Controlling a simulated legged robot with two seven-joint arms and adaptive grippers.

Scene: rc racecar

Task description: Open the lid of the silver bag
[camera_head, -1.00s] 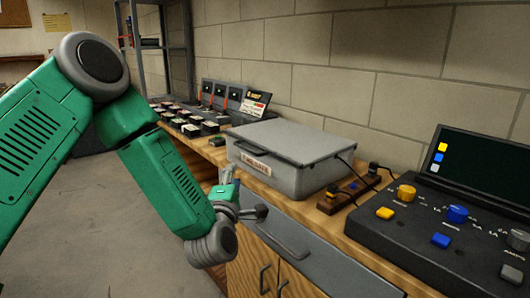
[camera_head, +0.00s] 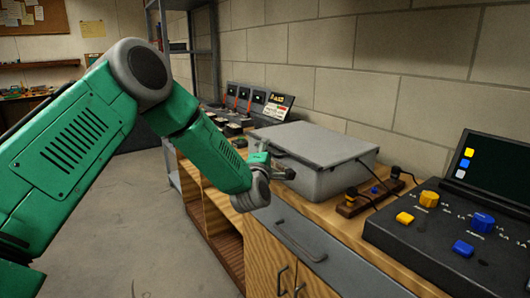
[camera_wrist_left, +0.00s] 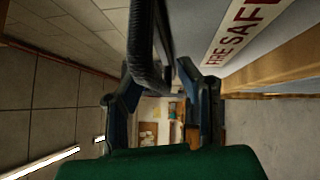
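The silver bag is a grey metal case (camera_head: 325,148) on the workbench, with its lid down. My left gripper (camera_head: 280,170) is at the case's front left side, near its front handle. In the left wrist view, the fingers (camera_wrist_left: 160,85) stand apart, with the dark handle (camera_wrist_left: 142,45) between or just before them. I cannot tell whether they touch it. The case's front (camera_wrist_left: 250,62) with its red lettering fills the upper right there. In the head view the arm hides part of the case's front. My right gripper is not in view.
A black control panel (camera_head: 400,232) with coloured knobs and a wooden strip with plugs (camera_head: 362,200) stand to the right. Switch equipment (camera_head: 240,105) stands behind the case. A drawer (camera_head: 300,240) and cabinet doors lie below. The floor at left is clear.

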